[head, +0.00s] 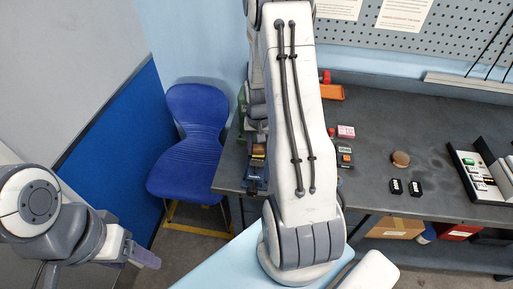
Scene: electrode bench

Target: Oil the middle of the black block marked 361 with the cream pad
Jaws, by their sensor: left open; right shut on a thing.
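Two small black blocks with white markings lie side by side on the dark bench at the right, a left block (397,186) and a right block (416,187). Their numbers are too small to read, so I cannot tell which is 361. I do not see the cream pad. My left gripper (146,257) is open and empty at the lower left, over the floor and far from the blocks. My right arm rises through the middle of the view. Its gripper is hidden behind the arm or out of view.
A brown round object (400,158) lies behind the blocks on the bench (372,217). A pink box (346,132) and a dark device (345,156) stand left of them. A blue chair (190,145) stands left of the bench.

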